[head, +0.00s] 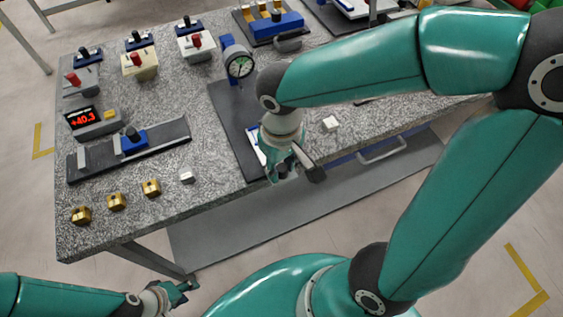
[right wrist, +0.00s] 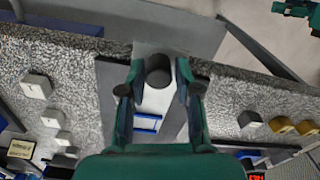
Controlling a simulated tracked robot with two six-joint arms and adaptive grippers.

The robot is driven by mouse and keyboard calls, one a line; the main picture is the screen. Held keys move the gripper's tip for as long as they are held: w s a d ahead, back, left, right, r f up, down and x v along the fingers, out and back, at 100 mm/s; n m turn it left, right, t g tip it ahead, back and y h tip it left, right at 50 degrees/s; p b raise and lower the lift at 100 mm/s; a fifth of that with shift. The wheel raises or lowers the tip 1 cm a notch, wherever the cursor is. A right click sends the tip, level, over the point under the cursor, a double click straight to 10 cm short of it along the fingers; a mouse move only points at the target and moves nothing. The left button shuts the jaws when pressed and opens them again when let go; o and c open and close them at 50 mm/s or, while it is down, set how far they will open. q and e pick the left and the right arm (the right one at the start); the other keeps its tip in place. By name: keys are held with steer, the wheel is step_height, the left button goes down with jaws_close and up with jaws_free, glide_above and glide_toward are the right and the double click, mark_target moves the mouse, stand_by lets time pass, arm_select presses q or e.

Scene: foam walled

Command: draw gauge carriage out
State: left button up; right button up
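A white plate with blue bands (right wrist: 150,110), apparently the gauge carriage, lies on a dark base (right wrist: 112,76) near the table's front edge. A dark round knob (right wrist: 158,72) stands at its front end. In the head view the dial gauge (head: 240,67) stands at the back of this dark base (head: 228,110); my right arm hides part of it. My right gripper (head: 284,170) points down over the front of the base. In the right wrist view its fingers (right wrist: 160,88) stand on both sides of the knob, seemingly with narrow gaps. My left gripper (head: 180,291) is open and empty, off the table's front.
A rail with a blue slider (head: 133,140) and a red-lit display (head: 95,121) lie to the left. Several brass blocks (head: 117,201) and a white block (head: 187,175) sit along the front. Knobbed boxes (head: 139,64) stand behind.

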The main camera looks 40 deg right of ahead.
steer(key=shift+o, duration=1)
step_height(320, 180, up, 12)
steer(key=shift+f, duration=0.1)
